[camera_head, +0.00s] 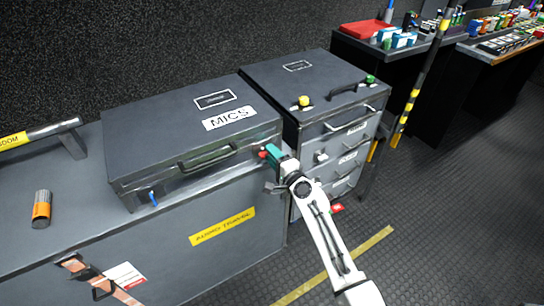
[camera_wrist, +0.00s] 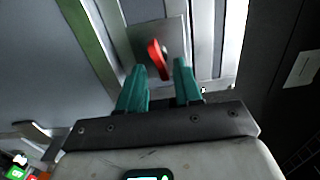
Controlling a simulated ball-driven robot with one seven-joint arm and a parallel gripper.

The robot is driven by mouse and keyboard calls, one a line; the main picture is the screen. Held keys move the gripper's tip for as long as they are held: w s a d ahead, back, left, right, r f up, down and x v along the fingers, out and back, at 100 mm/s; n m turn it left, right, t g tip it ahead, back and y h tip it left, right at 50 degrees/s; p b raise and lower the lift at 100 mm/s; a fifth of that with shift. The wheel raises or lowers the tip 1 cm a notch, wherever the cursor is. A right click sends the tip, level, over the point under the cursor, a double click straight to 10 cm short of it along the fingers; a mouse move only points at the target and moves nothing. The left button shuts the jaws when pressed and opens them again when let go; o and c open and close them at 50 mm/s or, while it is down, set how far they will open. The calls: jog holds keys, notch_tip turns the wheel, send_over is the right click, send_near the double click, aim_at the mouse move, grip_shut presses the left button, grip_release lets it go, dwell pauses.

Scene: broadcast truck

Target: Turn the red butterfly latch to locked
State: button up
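The red butterfly latch (camera_wrist: 157,60) sits on a grey metal plate in the wrist view, its wing slanting slightly. In the head view the red latch (camera_head: 263,154) shows as a small red spot at the front right of the dark case labelled MICS (camera_head: 160,135). My gripper (camera_wrist: 160,72) is open, with one teal finger on each side of the latch's lower end. I cannot tell whether either finger touches it. In the head view my gripper (camera_head: 273,154) is close against the case front, just right of the red spot, and partly covers that corner.
A blue latch (camera_head: 153,198) is at the case's front left, with a handle (camera_head: 207,158) between. A drawer cabinet (camera_head: 330,95) with yellow and green knobs stands close to the right. Floor at lower right is clear.

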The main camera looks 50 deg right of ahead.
jog(key=v, duration=1)
jog(key=shift+s+a, duration=0.15)
jog(key=shift+s, duration=0.15)
